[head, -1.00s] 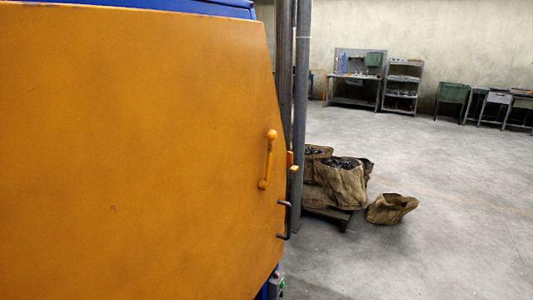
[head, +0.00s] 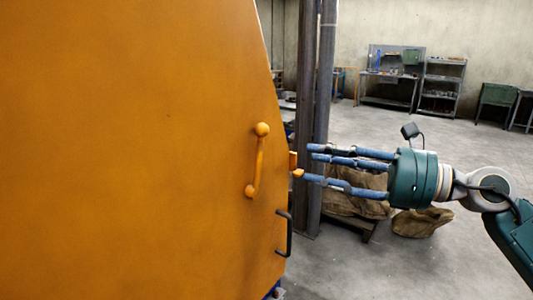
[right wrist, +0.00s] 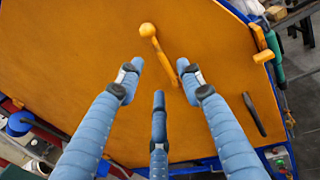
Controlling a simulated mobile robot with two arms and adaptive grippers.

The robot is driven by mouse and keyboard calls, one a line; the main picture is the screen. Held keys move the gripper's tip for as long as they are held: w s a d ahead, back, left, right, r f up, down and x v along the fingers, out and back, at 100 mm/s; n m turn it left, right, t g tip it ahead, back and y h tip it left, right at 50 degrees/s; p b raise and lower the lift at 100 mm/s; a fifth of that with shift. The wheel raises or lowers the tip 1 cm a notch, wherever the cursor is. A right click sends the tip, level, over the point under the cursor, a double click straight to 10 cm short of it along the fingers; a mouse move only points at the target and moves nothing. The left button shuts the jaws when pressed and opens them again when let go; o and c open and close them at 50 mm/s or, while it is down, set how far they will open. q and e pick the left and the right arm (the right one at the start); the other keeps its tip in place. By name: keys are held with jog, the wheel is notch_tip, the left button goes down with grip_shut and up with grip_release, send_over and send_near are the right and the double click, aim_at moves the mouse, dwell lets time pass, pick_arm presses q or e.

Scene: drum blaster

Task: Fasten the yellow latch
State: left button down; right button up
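The large yellow-orange door (head: 130,150) fills the left of the head view and also fills most of the right wrist view (right wrist: 60,60). A yellow lever with a ball end (head: 258,160) is on its face near the right edge; it also shows in the right wrist view (right wrist: 155,45). A small yellow latch piece (head: 297,172) sticks out at the door's edge, also visible in the right wrist view (right wrist: 264,45). My right gripper (head: 309,163) has its three blue fingers spread, empty, pointing at the door edge. Its fingertips appear close to the latch piece; contact is unclear. My left gripper is out of view.
A black handle (head: 288,234) sits below the latch piece on the door edge. Dark vertical posts (head: 323,70) stand just behind the edge. Sacks (head: 422,222) lie on the floor behind my right gripper. Open floor (head: 450,270) lies to the right.

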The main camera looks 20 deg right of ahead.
aim_at(261, 152)
jog(key=p+x, duration=0.2)
jog(key=x, duration=0.1)
jog(key=p+x, duration=0.2)
jog(key=x, duration=0.1)
jog(key=p+x, duration=0.2)
jog(key=x, duration=0.1)
jog(key=shift+a+r, duration=0.35)
jog(key=shift+a, duration=0.1)
jog(key=shift+w+a+f, duration=0.15)
jog(key=shift+w+a, duration=0.1)
jog(key=shift+a, duration=0.15)
jog(key=shift+d, duration=0.1)
grip_shut()
